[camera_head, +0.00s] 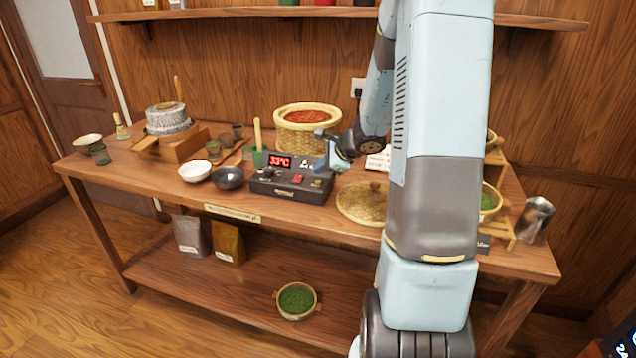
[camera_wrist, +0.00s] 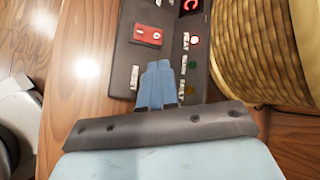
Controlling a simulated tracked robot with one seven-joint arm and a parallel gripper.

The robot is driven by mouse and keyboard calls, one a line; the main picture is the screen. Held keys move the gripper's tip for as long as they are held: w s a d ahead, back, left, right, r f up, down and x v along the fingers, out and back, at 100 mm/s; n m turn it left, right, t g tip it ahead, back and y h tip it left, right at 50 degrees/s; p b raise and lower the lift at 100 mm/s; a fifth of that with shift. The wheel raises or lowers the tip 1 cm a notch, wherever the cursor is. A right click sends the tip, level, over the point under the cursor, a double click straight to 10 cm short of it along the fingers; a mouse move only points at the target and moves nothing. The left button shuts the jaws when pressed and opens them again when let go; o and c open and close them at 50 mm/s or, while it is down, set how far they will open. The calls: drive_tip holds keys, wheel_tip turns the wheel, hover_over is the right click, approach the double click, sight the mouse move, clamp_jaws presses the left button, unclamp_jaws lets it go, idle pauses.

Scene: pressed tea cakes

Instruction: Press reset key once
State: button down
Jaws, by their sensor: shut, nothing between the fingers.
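A dark control box (camera_head: 285,194) with a red display (camera_head: 279,162) reading 33°C stands on the table. My gripper (camera_head: 322,166) is over the right part of the box. In the wrist view, my gripper (camera_wrist: 158,65) is shut and empty, fingertips over the panel below the rocker. Contact cannot be told.
A woven basket (camera_head: 306,139) with red contents stands behind the box. A round woven lid (camera_head: 362,212) lies to its right. A white bowl (camera_head: 195,171) and a dark bowl (camera_head: 228,178) sit to its left. Bare table (camera_wrist: 85,60) shows beside the box.

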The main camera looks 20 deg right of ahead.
drive_tip(key=shift+r, duration=1.95)
drive_tip(key=s+a+r+n+g, duration=0.2)
drive_tip(key=s+a+r+n, duration=0.95)
drive_tip(key=s, duration=0.25)
drive_tip(key=s+r+n+h, duration=0.2)
drive_tip(key=s+r+n, duration=0.1)
drive_tip(key=s, duration=0.5)
drive_tip(key=s+r+n+h, duration=0.2)
drive_tip(key=s+n, duration=0.4)
drive_tip(key=s, duration=0.3)
drive_tip(key=shift+s+d+r+h, duration=0.3)
drive_tip(key=shift+r, duration=0.1)
